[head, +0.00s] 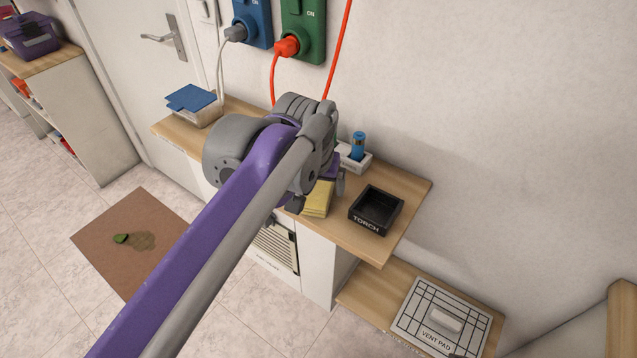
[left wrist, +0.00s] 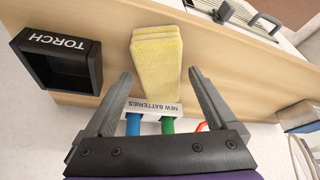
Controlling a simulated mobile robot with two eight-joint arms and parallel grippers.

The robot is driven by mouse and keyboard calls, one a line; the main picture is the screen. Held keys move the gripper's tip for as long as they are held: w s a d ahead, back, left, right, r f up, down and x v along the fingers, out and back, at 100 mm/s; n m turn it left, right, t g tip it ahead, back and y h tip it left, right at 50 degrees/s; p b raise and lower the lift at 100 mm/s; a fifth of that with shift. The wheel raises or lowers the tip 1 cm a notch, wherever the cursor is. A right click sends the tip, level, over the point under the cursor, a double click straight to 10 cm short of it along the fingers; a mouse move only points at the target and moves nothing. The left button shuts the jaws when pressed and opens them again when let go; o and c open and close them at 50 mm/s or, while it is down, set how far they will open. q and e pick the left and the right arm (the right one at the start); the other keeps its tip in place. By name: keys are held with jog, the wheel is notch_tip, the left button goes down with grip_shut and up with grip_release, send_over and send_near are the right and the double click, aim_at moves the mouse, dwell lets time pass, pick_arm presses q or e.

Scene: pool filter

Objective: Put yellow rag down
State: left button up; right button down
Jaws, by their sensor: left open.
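The yellow rag (head: 318,200) lies folded on the wooden shelf, left of the black torch tray. In the left wrist view the rag (left wrist: 157,62) shows as a stacked yellow block on the wood, between and beyond my fingers. My left gripper (left wrist: 160,88) is open, with a finger on either side of the rag's near end and a visible gap to each. In the head view my left gripper (head: 325,180) is mostly hidden by its own wrist. My right gripper is in neither view.
The black torch tray (head: 365,228) stands empty beside the rag. A white battery holder (head: 357,163) with a blue battery (head: 358,143) is behind it. A box with a blue lid (head: 192,98) stands at the shelf's left end. A vent pad (head: 440,322) lies on the lower shelf.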

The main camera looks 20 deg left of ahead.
pick_arm(q)
jog(key=p+v, duration=0.3)
jog(key=v, duration=0.9)
jog(key=s+a+f, duration=0.3)
jog(key=s+f, duration=0.5)
jog(key=f, duration=0.6)
jog(key=s+a+f, duration=0.2)
jog(key=s+f, duration=0.7)
jog(key=f, duration=0.4)
jog(key=shift+s+a+f+m, duration=0.15)
jog(key=shift+a+f+m, duration=0.15)
jog(key=shift+a+f, duration=0.1)
